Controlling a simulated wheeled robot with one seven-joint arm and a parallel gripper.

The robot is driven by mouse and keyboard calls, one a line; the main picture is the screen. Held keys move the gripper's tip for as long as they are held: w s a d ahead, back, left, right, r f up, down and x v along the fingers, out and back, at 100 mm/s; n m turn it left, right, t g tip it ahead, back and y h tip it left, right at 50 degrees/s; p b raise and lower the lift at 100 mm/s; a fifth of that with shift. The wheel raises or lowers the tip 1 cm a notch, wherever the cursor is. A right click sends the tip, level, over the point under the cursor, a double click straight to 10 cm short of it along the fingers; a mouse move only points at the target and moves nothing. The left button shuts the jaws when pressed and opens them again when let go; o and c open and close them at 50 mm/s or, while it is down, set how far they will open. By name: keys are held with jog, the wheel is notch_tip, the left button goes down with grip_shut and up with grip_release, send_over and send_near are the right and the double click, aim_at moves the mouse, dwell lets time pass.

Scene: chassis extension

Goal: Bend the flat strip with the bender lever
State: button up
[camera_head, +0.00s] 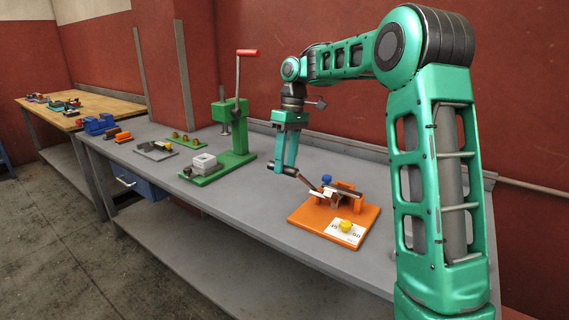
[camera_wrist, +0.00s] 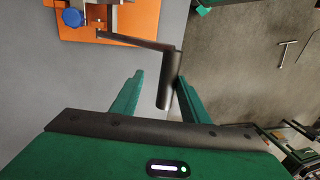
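The bender has an orange base (camera_head: 306,212), with a blue knob (camera_head: 326,179), a yellow knob and a white scale plate marked with numbers. Its lever ends in a dark round grip (camera_head: 282,170) toward the left; the grip also shows in the wrist view (camera_wrist: 168,88). A pale flat piece at the bender's middle may be the strip (camera_head: 318,194); its shape is partly hidden. My gripper (camera_wrist: 157,88) is open, with the grip between its fingers. The left finger stands clear of the grip; the right finger is close to or touching it.
A green press (camera_head: 238,140) with a red-tipped handle stands left of the bender on the grey bench (camera_head: 220,205). Small trays and a blue vise (camera_head: 99,124) lie farther left. A wall is close behind. The bench front before the bender is clear.

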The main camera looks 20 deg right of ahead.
jog(key=shift+r, duration=0.1)
jog(key=v, duration=1)
jog(key=shift+w+r, duration=0.2)
jog(key=shift+r, duration=0.05)
jog(key=shift+d, duration=0.1)
